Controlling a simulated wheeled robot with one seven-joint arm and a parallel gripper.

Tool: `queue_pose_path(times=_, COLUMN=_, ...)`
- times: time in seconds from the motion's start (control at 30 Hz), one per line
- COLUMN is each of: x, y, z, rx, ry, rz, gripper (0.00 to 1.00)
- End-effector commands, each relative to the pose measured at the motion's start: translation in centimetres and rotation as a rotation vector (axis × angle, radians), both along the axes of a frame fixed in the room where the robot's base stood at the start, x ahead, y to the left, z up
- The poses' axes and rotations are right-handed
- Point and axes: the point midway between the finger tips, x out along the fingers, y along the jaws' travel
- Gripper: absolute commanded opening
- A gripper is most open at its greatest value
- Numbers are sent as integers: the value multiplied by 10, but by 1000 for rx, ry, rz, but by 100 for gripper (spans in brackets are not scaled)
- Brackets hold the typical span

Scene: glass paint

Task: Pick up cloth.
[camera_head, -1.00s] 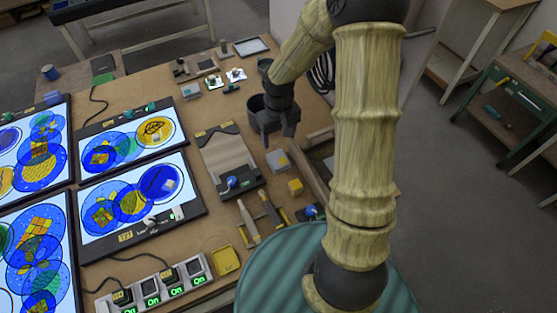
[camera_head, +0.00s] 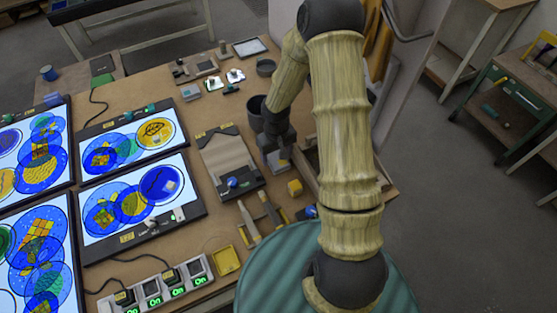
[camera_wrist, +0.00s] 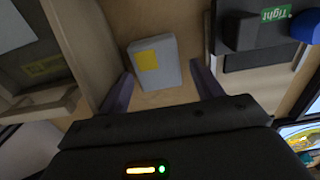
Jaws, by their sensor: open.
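The cloth appears to be the pale grey, flat, block-shaped piece with a yellow patch in the wrist view (camera_wrist: 156,63); its weave cannot be made out. It lies on the brown worktop. In the head view, it is partly hidden below my gripper (camera_head: 277,150). In the wrist view, my gripper (camera_wrist: 161,70) is open, with one finger on either side of the cloth. The fingers look apart from it, and nothing is held.
A wooden tray (camera_wrist: 45,105) stands close to one finger. A dark board with a blue knob (camera_head: 232,181) lies on the other side. A yellow block (camera_head: 295,187), wooden-handled tools (camera_head: 249,220) and lit panels (camera_head: 130,215) are nearby.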

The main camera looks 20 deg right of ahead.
Motion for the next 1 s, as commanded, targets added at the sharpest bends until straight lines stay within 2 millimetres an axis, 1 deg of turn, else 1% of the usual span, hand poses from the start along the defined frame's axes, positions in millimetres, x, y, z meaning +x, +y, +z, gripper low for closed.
queue_pose_path(times=0.03, x=-1, y=-1, z=-7, rx=-2, ry=3, rz=0, gripper=65)
queue_pose_path(times=0.1, x=0, y=-2, z=-15, rx=0, ry=2, rz=-4, gripper=65)
queue_pose_path(times=0.2, x=0, y=-4, z=-21, rx=-1, ry=1, rz=-7, gripper=65)
queue_pose_path(times=0.7, x=0, y=-5, z=-21, rx=-1, ry=-1, rz=-9, gripper=65)
queue_pose_path(times=0.73, x=0, y=-4, z=-21, rx=-1, ry=-1, rz=-8, gripper=64)
queue_pose_path(times=0.8, x=0, y=-4, z=-21, rx=-1, ry=-1, rz=-7, gripper=50)
queue_pose_path(times=0.9, x=0, y=-3, z=-21, rx=-1, ry=-1, rz=-6, gripper=32)
queue_pose_path(times=0.93, x=0, y=-3, z=-21, rx=-1, ry=-1, rz=-6, gripper=32)
queue_pose_path(times=0.97, x=0, y=-3, z=-21, rx=-1, ry=-1, rz=-6, gripper=28)
queue_pose_path(times=1.0, x=0, y=-3, z=-21, rx=-1, ry=-1, rz=-6, gripper=28)
